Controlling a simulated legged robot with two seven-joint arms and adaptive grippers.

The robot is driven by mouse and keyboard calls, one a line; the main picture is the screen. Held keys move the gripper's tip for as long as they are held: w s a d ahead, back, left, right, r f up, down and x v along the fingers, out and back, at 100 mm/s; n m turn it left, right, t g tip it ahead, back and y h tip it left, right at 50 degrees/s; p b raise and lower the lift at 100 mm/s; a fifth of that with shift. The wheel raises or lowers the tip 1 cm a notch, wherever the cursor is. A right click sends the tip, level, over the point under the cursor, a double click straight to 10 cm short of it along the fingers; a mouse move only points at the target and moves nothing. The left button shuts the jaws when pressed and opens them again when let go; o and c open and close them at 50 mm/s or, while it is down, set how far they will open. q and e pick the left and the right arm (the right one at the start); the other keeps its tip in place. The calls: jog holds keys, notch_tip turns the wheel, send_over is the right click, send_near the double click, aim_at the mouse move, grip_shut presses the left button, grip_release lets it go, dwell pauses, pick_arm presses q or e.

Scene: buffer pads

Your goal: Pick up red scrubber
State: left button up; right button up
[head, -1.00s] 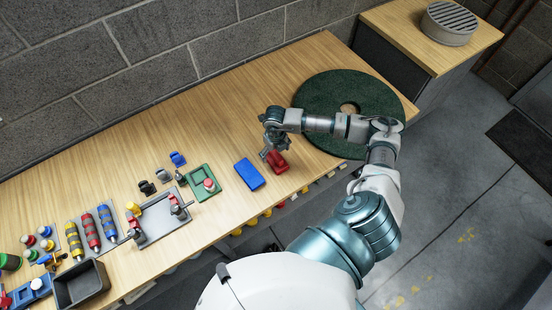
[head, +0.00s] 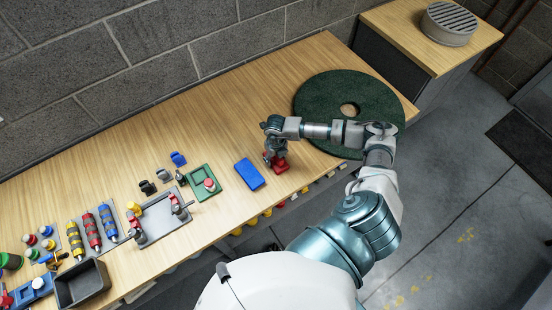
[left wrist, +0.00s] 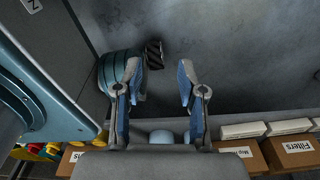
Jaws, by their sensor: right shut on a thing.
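The red scrubber (head: 279,167) stands on the wooden bench near its front edge, just right of a blue block (head: 249,174). My right gripper (head: 275,159) points down onto the scrubber from above and is shut on its upper part, which the fingers partly hide. The scrubber appears to rest on the bench still. My left gripper (left wrist: 160,80) shows only in the left wrist view, its two blue-padded fingers wide apart with nothing between them, above the grey floor.
A large green round pad (head: 325,90) lies behind my right forearm. A green tray (head: 202,184), a grey tray (head: 160,222), colored rollers (head: 90,232) and a dark bin (head: 80,285) fill the left of the bench. Boxes (left wrist: 290,152) show below in the left wrist view. The bench's back middle is clear.

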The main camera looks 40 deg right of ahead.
jog(key=shift+r, duration=0.7)
notch_tip(320, 180, up, 2)
jog(key=shift+r, duration=0.15)
jog(key=s+a, duration=0.1)
jog(key=s, duration=0.1)
jog(key=s+a, duration=0.1)
jog(key=s, duration=0.2)
jog(key=s+a+b, duration=0.1)
jog(key=s, duration=0.2)
jog(key=shift+r, duration=0.2)
pick_arm(q)
jog(key=shift+w+d+f+b, duration=0.15)
jog(key=shift+w+f+b, duration=0.1)
jog(key=shift+w, duration=0.45)
jog(key=shift+w+d+f+b, duration=0.15)
jog(key=shift+w+f+b, duration=0.1)
jog(key=shift+w, duration=0.45)
pick_arm(e)
jog(key=s+a, duration=0.2)
jog(key=s, duration=0.5)
jog(key=shift+a+r, duration=0.4)
jog(key=shift+r, duration=0.05)
